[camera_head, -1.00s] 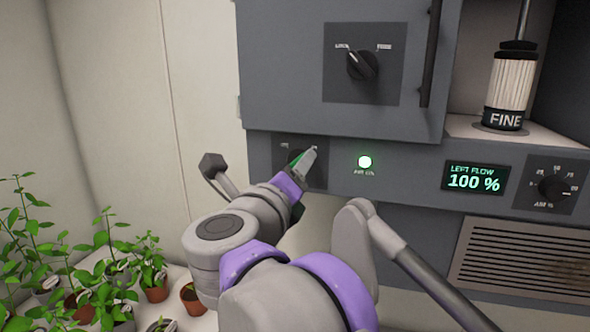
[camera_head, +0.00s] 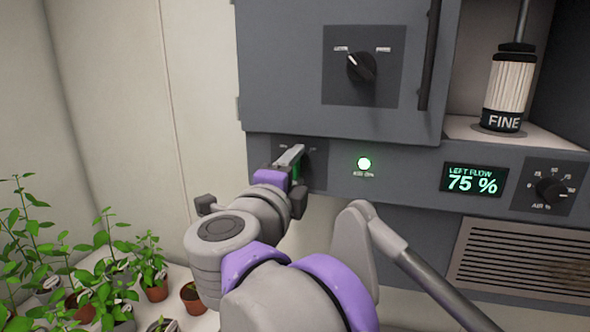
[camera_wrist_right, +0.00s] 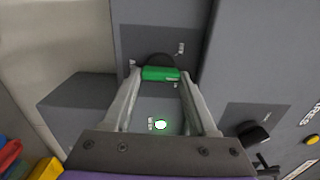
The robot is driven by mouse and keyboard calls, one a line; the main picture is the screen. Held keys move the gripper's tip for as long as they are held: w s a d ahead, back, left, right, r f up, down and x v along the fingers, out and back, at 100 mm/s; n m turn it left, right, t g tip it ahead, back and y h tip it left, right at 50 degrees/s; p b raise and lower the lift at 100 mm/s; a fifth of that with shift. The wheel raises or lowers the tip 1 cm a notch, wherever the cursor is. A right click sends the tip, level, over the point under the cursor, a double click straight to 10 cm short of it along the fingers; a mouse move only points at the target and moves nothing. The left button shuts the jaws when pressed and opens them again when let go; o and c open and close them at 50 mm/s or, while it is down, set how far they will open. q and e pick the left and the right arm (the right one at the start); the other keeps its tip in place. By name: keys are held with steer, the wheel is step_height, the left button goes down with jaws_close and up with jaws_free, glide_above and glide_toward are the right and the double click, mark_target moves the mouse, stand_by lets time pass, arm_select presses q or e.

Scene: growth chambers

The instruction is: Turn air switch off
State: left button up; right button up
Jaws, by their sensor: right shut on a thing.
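The gripper is shut on the switch, one finger on each side. The switch plate (camera_head: 318,160) shows to its right. The round air indicator light (camera_head: 364,163) glows green; it also shows in the right wrist view (camera_wrist_right: 160,125). My left gripper is not in view.
A left flow display (camera_head: 475,181) reads 75 %, with a dial (camera_head: 551,190) beside it. Above is a door with another knob (camera_head: 361,67) and a vertical handle (camera_head: 430,55). A cylinder marked FINE (camera_head: 509,90) stands right. Potted plants (camera_head: 150,275) stand lower left.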

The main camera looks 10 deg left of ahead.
steer(key=n, duration=0.4)
steer(key=shift+n, duration=0.3)
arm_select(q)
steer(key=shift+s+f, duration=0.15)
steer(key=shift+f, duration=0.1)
arm_select(e)
steer(key=shift+r+n, duration=0.15)
steer(key=shift+n, duration=2.05)
steer(key=o, duration=1.4)
steer(key=shift+c, duration=0.2)
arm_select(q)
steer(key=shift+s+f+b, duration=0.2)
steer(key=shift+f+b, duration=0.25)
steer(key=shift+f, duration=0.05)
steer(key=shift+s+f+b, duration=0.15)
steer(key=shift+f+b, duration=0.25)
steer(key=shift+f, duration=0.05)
arm_select(e)
steer(key=s, duration=1.1)
steer(key=shift+a, duration=0.25)
steer(key=shift+w, duration=0.15)
